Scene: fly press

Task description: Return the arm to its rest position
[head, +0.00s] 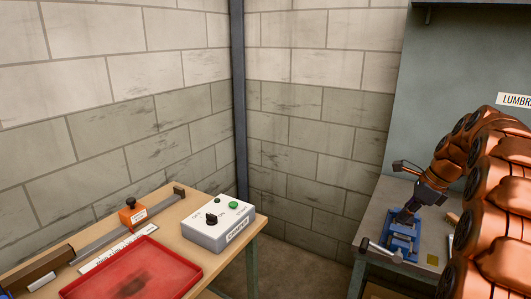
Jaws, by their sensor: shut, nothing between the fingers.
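My orange-brown arm (503,185) fills the right side and bends down over the grey bench at the right. My dark gripper (405,215) is at its far end, small in the picture, pointing down and to the left. It is shut and I see nothing held in it. Its tips appear just above or against a blue device (402,243) on the bench; I cannot tell whether they touch. The near arm links hide the right part of the bench.
A wooden table (254,222) at the left carries a red tray (185,257), a grey control box (218,235) and a rail with an orange block (132,214). A floor gap (305,265) separates it from the grey bench (372,222). Block walls stand behind.

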